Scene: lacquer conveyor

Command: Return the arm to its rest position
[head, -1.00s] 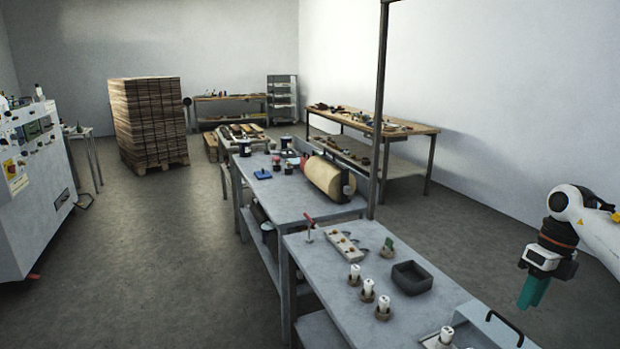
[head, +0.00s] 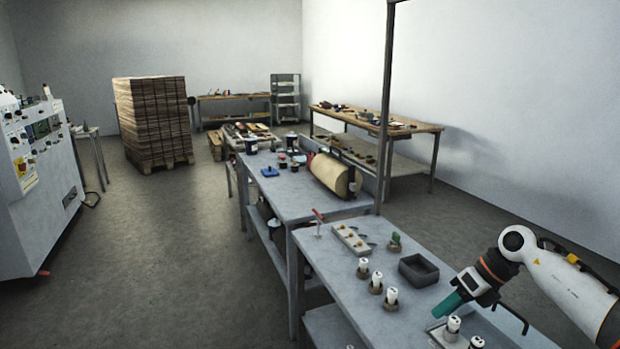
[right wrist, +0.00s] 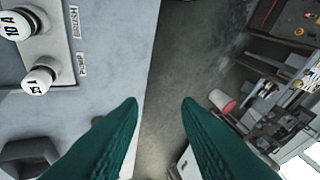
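My right gripper (head: 447,305) has teal fingers and hangs over the near grey workbench, between the dark open box and the front white cylinders in the head view. In the right wrist view its two fingers (right wrist: 160,102) stand apart with nothing between them. The right arm comes in from the right edge and is bent at the wrist. My left gripper and arm are not in view.
On the near bench (head: 340,262) are a dark open box (head: 418,275), white cylinders (head: 376,282) on holders, and a pale block (head: 352,239). Labelled white cylinders (right wrist: 38,80) also show in the right wrist view. A dark post (head: 385,110) rises behind.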

